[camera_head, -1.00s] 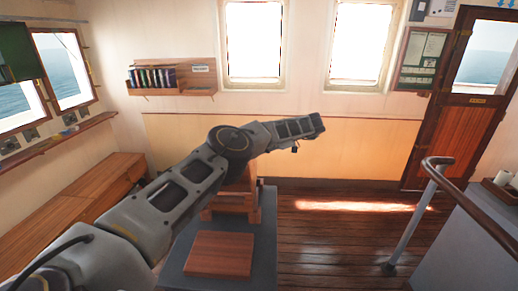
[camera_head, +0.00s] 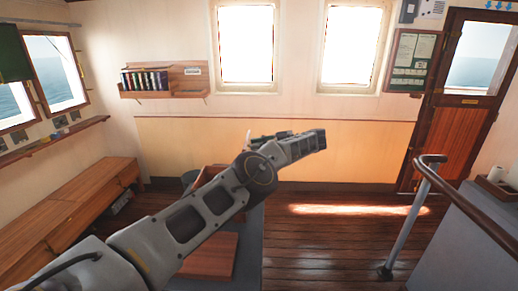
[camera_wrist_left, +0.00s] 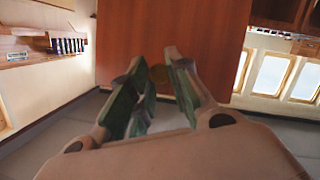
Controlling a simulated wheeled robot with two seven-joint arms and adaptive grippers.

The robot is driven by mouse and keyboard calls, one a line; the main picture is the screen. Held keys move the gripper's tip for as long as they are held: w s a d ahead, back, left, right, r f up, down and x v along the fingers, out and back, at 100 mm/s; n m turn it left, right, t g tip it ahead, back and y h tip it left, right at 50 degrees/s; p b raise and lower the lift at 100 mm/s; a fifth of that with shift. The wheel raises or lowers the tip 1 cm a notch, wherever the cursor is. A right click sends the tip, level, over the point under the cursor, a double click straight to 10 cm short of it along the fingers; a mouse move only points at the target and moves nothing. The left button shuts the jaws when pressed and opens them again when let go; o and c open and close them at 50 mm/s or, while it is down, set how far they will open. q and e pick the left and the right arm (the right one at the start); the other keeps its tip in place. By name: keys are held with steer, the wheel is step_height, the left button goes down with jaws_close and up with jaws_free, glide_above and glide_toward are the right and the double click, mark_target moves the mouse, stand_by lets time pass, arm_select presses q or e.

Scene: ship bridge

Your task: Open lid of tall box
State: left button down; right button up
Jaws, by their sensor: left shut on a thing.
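In the left wrist view a reddish-brown wooden panel (camera_wrist_left: 175,35), seemingly part of the tall box, fills the top middle. My left gripper (camera_wrist_left: 160,76) has its fingers around a small round brownish piece in front of this panel and is shut on it. In the head view my left arm crosses the middle, and its gripper cannot be made out clearly. Behind the arm a small part of a brown wooden box (camera_head: 212,171) shows; most of it is hidden. Whether its lid is raised cannot be told. My right gripper is not in view.
A flat wooden panel (camera_head: 209,258) lies on the dark grey surface (camera_head: 249,242) below my arm. A wooden bench (camera_head: 70,215) runs along the left. A metal handrail (camera_head: 418,210) stands at the right. The plank floor (camera_head: 335,240) between is clear.

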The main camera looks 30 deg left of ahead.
arm_select(q)
steer(key=shift+f, duration=0.15)
steer(key=c, duration=1.3)
jaws_free()
steer(key=shift+r, duration=0.25)
step_height(320, 180, up, 10)
steer(key=shift+f, duration=0.2)
steer(key=shift+f, duration=0.1)
stand_by(0.3)
